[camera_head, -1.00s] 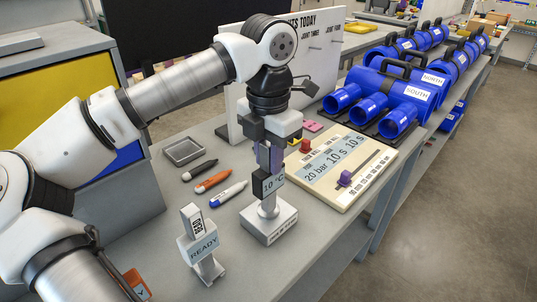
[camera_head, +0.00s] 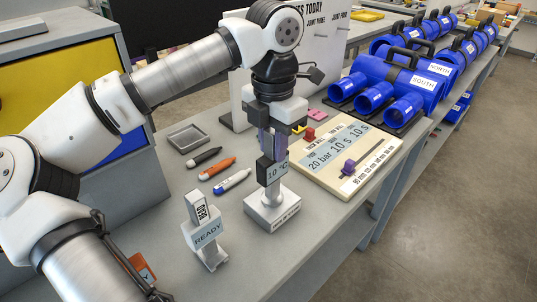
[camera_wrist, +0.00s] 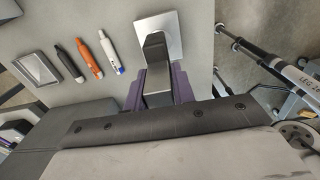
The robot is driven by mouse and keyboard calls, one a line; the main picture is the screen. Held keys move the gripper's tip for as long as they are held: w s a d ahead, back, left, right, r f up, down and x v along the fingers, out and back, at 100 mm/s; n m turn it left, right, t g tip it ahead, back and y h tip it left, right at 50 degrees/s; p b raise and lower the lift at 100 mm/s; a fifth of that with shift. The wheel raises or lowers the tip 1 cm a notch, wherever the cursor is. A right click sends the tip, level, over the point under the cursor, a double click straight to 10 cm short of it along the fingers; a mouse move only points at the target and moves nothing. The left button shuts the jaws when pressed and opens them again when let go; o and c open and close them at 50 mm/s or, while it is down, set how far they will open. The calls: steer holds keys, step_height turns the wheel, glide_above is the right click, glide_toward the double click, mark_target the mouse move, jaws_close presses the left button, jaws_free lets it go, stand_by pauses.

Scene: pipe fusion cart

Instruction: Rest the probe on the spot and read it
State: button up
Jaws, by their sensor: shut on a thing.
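My gripper (camera_head: 268,150) is shut on the probe (camera_head: 276,173), a dark block with a small pale display that reads about 10 °C. The probe stands upright over a silver stand (camera_head: 272,211) with a square base and a lettered front. A silver stem runs between the dark block and the base; I cannot tell whether the probe is seated on the stand or just clear of it. In the wrist view the purple fingers flank the dark probe (camera_wrist: 156,62), with the pale square base (camera_wrist: 170,30) beyond it. The spot is not clearly identifiable.
A gauge marked READY (camera_head: 207,237) stands front left of the stand. Several pens (camera_head: 218,169) and a grey tray (camera_head: 190,138) lie left. A cream control panel (camera_head: 345,152) is close on the right. Blue pipe clamps (camera_head: 405,80) stand behind it. A white board stands at the back.

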steer(key=shift+f, duration=0.15)
stand_by(0.4)
steer(key=o, duration=1)
step_height(320, 180, up, 14)
steer(key=shift+b, duration=0.3)
